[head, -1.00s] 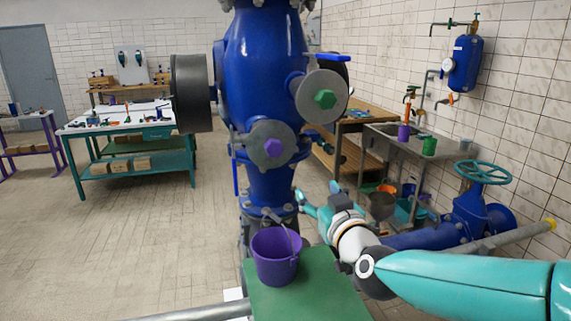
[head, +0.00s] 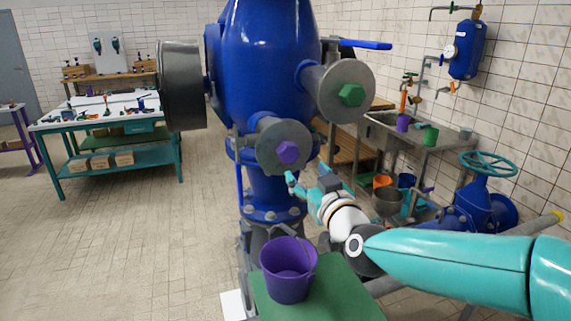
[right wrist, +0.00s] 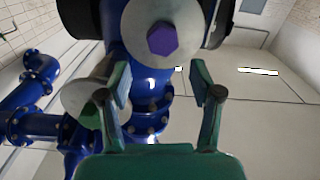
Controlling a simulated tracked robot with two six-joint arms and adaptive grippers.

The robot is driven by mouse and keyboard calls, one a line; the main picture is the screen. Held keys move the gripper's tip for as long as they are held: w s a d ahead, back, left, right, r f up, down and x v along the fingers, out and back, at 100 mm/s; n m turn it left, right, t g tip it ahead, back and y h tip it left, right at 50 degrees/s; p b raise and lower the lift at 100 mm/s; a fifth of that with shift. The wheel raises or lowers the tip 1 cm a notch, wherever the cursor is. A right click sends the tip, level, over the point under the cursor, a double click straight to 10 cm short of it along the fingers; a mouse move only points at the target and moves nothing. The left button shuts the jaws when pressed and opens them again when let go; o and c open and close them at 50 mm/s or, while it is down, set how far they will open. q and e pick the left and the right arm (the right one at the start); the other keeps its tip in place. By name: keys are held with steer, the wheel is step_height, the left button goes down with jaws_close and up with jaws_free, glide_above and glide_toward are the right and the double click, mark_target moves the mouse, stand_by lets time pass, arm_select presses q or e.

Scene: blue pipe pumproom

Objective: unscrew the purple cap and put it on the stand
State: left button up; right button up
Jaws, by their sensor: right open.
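The purple hexagonal cap (head: 288,152) sits on a grey round flange (head: 267,146) low on the big blue pipe body. It also shows at the top middle of the right wrist view (right wrist: 162,38). My right gripper (head: 306,181) is open and empty, just below and to the right of the cap, not touching it. In the right wrist view its two fingers (right wrist: 160,98) point toward the flange, with the cap beyond and above them. A green stand (head: 325,292) is below in front, with a purple bucket (head: 288,272) on it. My left gripper is not in view.
A green hexagonal cap (head: 351,95) sits on another flange up and right, with a blue lever (head: 368,44) above it. A sink bench (head: 383,135) and a teal-wheeled valve (head: 487,163) stand to the right. The floor at left is clear.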

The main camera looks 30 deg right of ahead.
mark_target(290, 156)
steer(key=x, duration=0.7)
steer(key=p+x, duration=0.1)
steer(key=x, duration=0.3)
steer(key=shift+w+a+r, duration=0.1)
steer(key=shift+a, duration=0.15)
